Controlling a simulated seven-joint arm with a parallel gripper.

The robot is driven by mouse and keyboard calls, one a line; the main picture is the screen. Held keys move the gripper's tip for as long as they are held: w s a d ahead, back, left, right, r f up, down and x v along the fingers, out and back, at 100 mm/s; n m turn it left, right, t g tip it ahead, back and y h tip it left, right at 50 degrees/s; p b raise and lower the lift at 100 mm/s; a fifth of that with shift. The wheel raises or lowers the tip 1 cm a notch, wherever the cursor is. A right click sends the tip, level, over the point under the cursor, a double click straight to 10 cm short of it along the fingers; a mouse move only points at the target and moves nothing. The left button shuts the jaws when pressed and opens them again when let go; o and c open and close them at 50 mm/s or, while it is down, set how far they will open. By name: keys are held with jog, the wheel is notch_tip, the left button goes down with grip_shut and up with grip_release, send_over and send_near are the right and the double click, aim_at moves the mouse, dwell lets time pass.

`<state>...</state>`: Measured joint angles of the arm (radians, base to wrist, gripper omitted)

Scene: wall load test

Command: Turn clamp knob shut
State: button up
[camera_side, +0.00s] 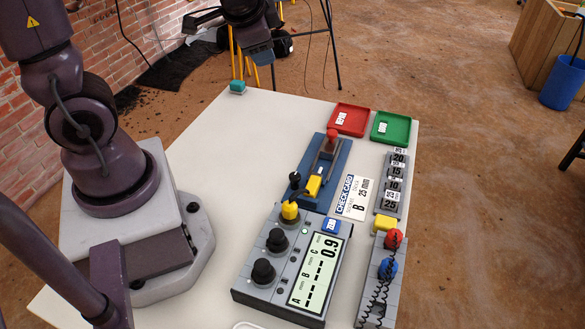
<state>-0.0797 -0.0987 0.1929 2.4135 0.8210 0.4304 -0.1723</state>
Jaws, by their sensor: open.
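A blue fixture (338,163) lies on the white table. It has a red knob (331,137) at its far end, a yellow block (313,185) and a black ball-ended lever (294,179) at its near end. I cannot tell which of these is the clamp knob, or how far it is turned. A grey meter box (254,288) in front has a yellow-topped knob (289,211), two black knobs (277,240) and a screen reading 0.9. My gripper (258,52) is at the top, well apart from the fixture; its fingertips are hard to make out.
A red tray (363,130) and a green tray (409,140) stand at the far edge. A check card (354,197), a rack of numbered weights (391,183) and a grey block with coiled leads (371,305) are at right. The table's left middle is clear.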

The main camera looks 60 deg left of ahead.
jog(key=w+a+f+m+t+h, duration=0.1)
jog(key=w+a+f+m, duration=0.1)
jog(key=w+f+m, duration=0.2)
jog(key=m+g+h, duration=0.4)
jog(key=m+h, duration=0.3)
jog(key=h, duration=0.1)
send_near(295, 175)
jog(key=x, duration=0.8)
jog(key=shift+f, duration=0.35)
jog(key=c, duration=0.9)
